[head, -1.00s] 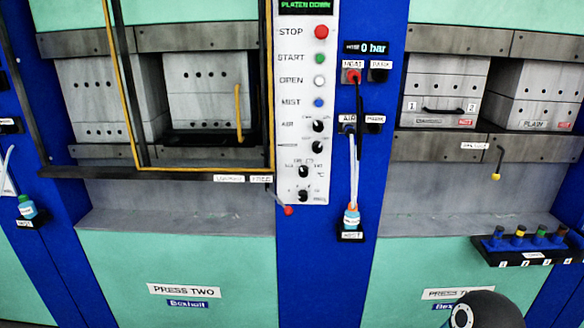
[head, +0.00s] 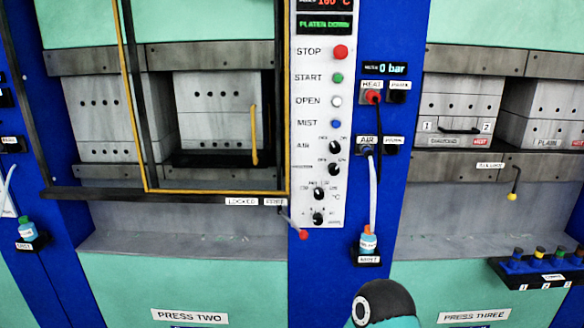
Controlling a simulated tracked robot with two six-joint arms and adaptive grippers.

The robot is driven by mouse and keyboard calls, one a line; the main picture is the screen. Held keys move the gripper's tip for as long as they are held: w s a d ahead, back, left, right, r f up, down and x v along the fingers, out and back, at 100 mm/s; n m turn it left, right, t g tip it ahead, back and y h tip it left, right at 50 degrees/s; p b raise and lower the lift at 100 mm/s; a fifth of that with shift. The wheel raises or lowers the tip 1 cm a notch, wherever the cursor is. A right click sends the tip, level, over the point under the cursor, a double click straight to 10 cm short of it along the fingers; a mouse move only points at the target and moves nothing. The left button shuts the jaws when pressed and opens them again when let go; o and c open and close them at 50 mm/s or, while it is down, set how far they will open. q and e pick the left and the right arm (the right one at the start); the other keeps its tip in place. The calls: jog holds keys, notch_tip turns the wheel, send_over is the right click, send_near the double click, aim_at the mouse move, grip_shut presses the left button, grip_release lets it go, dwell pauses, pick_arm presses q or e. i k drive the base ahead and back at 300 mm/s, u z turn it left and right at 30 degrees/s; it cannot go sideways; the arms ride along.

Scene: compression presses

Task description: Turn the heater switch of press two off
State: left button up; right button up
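The control panel (head: 309,120) of press two is a white upright strip to the right of its opening. Below the STOP, START, OPEN and MIST buttons are several black knobs. The upper one is the AIR knob (head: 335,147). Just below is a second knob (head: 334,169) with a blurred label that seems to read HEATER; its pointer direction is too small to tell. Two more dial knobs are below, a temperature dial (head: 319,194) and a bottom dial (head: 318,219). Neither gripper shows; a dark rounded link of my arm (head: 385,300) is at the bottom edge, apart from the panel.
A yellow-edged guard frame (head: 215,190) stands before press two's opening. A red-tipped lever (head: 303,234) sticks out below the panel.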

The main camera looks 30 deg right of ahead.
aim_at(333, 169)
jog(key=i, duration=1.05)
jog(key=z, duration=0.5)
